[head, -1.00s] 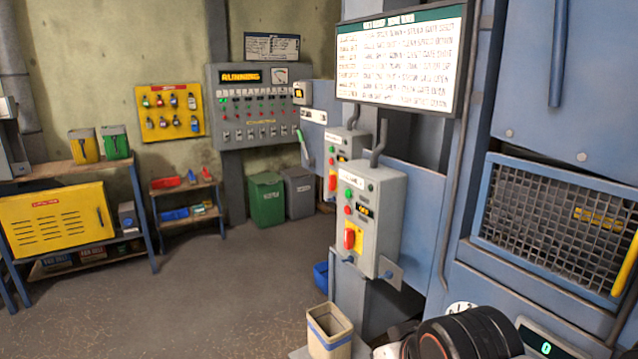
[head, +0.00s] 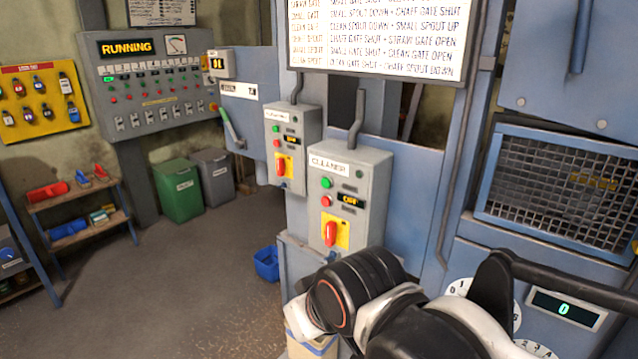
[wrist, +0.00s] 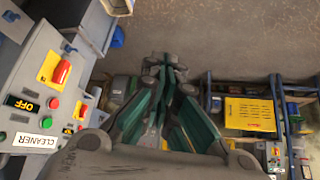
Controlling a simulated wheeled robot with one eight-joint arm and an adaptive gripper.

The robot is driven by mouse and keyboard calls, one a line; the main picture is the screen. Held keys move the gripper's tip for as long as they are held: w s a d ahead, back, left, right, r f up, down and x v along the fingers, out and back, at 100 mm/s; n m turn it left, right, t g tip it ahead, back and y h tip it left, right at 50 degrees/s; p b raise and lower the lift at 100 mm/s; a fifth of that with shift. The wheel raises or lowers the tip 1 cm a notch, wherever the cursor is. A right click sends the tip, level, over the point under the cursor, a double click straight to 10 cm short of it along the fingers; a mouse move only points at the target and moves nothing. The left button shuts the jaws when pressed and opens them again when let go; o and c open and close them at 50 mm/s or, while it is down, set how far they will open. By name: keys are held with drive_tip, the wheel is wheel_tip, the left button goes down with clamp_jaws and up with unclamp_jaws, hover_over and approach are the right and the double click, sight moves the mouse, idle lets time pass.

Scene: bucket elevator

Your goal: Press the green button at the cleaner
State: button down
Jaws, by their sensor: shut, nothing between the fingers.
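The grey CLEANER box (head: 375,190) stands on a blue post in the middle of the head view. Its green button (head: 327,183) is above the red button (head: 326,201), left of a small lit display. A red rotary switch (head: 331,234) sits on a yellow plate below. The head view shows my arm but not the fingers.
A similar grey box (head: 292,130) stands behind the cleaner box. A large panel (head: 150,85) reads RUNNING. A white sign (head: 375,35) hangs above. A blue bin (head: 267,262) sits on the floor by the post. The floor at the left is open.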

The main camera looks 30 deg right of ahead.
sight(326, 183)
drive_tip(key=w+d+r+n+t+h, duration=0.1)
drive_tip(key=w+d+t+h, duration=0.1)
drive_tip(key=w, duration=0.7)
drive_tip(key=w+d+r+n+t+h, duration=0.2)
drive_tip(key=w+d+t, duration=0.1)
drive_tip(key=w+d, duration=0.4)
drive_tip(key=w+d+r+n+t+h, duration=0.2)
drive_tip(key=w+d, duration=0.3)
drive_tip(key=w, duration=0.8)
drive_tip(key=shift+r+t+h+p, duration=0.2)
drive_tip(key=shift+t+h+p, duration=0.25)
drive_tip(key=shift+t, duration=0.35)
drive_tip(key=w+d, duration=0.3)
drive_tip(key=d, duration=0.5)
drive_tip(key=shift+d, duration=0.2)
drive_tip(key=shift+w+d, duration=0.1)
drive_tip(key=shift+d, duration=0.2)
